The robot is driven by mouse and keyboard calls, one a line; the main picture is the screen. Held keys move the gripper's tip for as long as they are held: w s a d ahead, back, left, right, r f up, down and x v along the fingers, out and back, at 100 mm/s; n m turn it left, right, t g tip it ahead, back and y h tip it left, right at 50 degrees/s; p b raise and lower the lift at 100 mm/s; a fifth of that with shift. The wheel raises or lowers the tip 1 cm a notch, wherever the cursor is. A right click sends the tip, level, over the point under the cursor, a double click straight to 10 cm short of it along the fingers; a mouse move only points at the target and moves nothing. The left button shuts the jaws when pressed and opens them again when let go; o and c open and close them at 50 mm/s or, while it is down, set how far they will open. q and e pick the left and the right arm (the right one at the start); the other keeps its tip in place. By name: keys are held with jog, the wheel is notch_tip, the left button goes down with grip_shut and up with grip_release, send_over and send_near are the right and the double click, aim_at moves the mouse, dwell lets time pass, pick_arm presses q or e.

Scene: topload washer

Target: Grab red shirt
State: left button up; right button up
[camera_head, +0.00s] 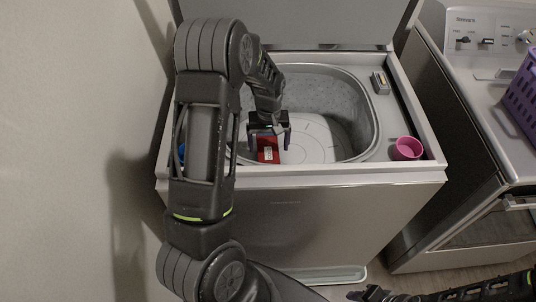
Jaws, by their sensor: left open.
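The red shirt (268,156) shows as a small red patch with a pale mark, low in the open drum of the top-load washer (300,205), near the drum's front wall. My left gripper (269,143) reaches down into the drum with its fingers apart. The red patch shows between and just below the fingers. I cannot tell whether the fingers touch it. The rest of the shirt is hidden by the gripper and the front rim. Part of my right arm shows at the bottom right, but its fingertips cannot be made out clearly.
The lid (300,25) stands open behind the drum. A pink cup (406,149) sits on the washer's front right corner, and a small grey box (380,82) lies on the right rim. A second appliance (465,90) with a purple basket (524,97) stands right. A wall is close left.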

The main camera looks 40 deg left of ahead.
aim_at(268, 150)
pick_arm(q)
jog(key=f, duration=0.2)
jog(key=f+p, duration=0.1)
jog(key=f, duration=0.2)
jog(key=shift+w+a+f, duration=0.1)
jog(key=shift+a, duration=0.1)
jog(key=shift+c, duration=0.4)
jog(key=c, duration=1.7)
notch_tip(268, 150, up, 10)
jog(key=shift+r+b, duration=0.1)
jog(key=shift+b, duration=0.4)
